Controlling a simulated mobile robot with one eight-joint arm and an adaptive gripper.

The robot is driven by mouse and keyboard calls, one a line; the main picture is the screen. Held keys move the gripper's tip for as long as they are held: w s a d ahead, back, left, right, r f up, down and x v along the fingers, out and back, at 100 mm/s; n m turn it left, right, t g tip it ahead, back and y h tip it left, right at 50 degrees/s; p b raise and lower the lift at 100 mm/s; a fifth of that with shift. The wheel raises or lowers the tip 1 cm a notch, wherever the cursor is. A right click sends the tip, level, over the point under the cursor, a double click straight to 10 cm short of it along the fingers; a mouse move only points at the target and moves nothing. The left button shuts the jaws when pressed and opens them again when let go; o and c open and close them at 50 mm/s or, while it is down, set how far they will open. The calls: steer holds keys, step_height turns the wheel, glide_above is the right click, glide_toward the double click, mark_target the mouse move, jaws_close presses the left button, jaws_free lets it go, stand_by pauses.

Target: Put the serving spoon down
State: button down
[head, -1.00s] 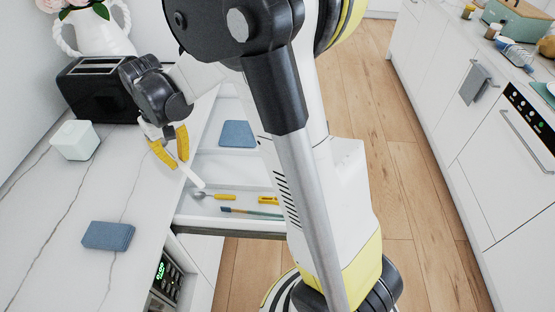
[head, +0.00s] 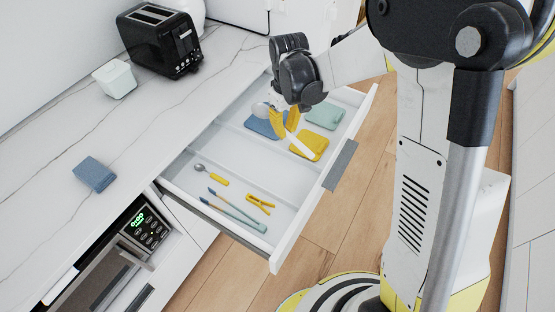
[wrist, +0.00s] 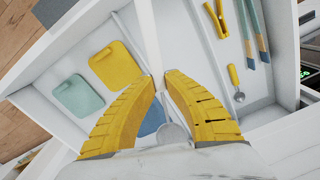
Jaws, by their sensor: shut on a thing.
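My gripper (head: 284,122), with yellow fingers, is shut on the serving spoon (head: 301,149). The spoon has a white handle and a grey metal bowl. In the wrist view, its handle (wrist: 151,40) runs up between the fingertips (wrist: 160,85), and its bowl (wrist: 174,134) shows between the fingers. The gripper holds it over the far compartment of the open white drawer (head: 240,157).
The drawer's middle compartment looks clear. Its near part holds a small yellow-handled spoon (head: 213,176), brushes (head: 238,215) and a yellow clip (head: 261,204).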

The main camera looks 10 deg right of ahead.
steer(key=a+f+n+b, duration=0.2)
steer(key=a+f+n, duration=0.2)
steer(key=a+f, duration=0.25)
steer(key=b, duration=0.2)
glide_above(269, 170)
step_height(269, 170, down, 6)
steer(key=shift+a+f, duration=0.1)
steer(key=shift+f, duration=0.05)
steer(key=shift+f+b, duration=0.9)
steer(key=shift+f, duration=1)
steer(key=shift+s, duration=0.1)
steer(key=shift+f, duration=0.2)
steer(key=c, duration=1.6)
jaws_free()
steer(key=shift+o, duration=0.3)
steer(key=shift+r, duration=0.1)
